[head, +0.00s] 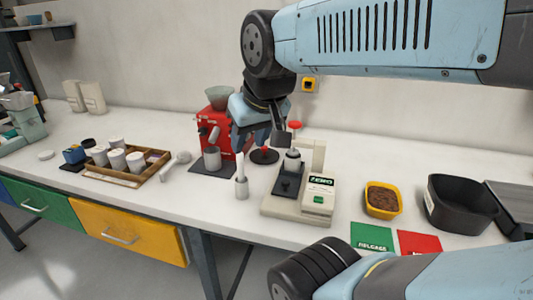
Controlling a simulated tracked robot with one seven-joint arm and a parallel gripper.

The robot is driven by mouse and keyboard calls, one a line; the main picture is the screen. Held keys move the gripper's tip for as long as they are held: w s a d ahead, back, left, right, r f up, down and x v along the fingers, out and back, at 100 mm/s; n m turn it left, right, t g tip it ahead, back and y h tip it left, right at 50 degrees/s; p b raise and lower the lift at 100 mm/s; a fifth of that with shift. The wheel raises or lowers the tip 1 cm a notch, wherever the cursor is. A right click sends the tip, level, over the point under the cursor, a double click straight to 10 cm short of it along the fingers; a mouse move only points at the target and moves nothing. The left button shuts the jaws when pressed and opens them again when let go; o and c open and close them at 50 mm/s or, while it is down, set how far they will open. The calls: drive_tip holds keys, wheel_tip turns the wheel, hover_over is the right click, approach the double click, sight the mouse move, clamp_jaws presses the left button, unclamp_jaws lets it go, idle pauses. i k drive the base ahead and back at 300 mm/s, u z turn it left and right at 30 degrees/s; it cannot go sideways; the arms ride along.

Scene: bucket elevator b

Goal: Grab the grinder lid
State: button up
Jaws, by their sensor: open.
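A round dark disc with a small red knob (264,156), which looks like the grinder lid, lies flat on the white counter. It is between the red machine (215,125) and the cream device marked ZERO (300,196). My gripper (260,143) points down just above the disc, its fingers open and apart. The fingers hang close around the space over the red knob; I cannot tell whether they touch it. My gripper hides part of the red machine's right side. A pale green funnel-shaped hopper (219,97) tops the red machine.
A wooden tray (127,167) with white canisters is at left. A yellow tub of brown grounds (382,200) and a black bin (461,203) stand at right. Green and red cards lie at the front edge.

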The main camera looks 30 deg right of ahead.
sight(263, 155)
drive_tip(key=u, duration=0.25)
drive_tip(key=i, duration=0.15)
drive_tip(key=z, duration=3.05)
drive_tip(key=k, duration=1)
drive_tip(key=u, duration=0.65)
drive_tip(key=i, duration=0.8)
drive_tip(key=u, duration=0.1)
